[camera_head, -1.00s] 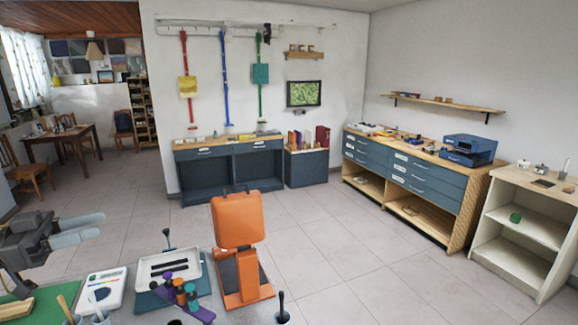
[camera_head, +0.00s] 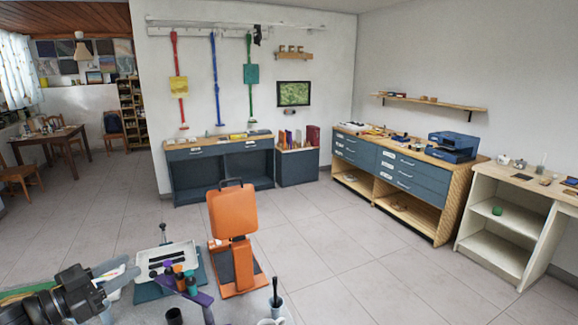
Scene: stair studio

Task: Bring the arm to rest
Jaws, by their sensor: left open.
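My left gripper (camera_head: 122,272) is at the lower left of the head view, low over the near table. Its dark body comes in from the left and its two grey fingers point right, with a gap between them. I see nothing held between them. The fingers are just left of the white tray (camera_head: 187,258) in the picture. The gripper hides part of the green mat (camera_head: 22,293) and of the things behind it. My right gripper is out of view.
An orange press (camera_head: 232,213) stands right of the tray. Open tiled floor (camera_head: 330,255) lies beyond, before the blue cabinets (camera_head: 405,170).

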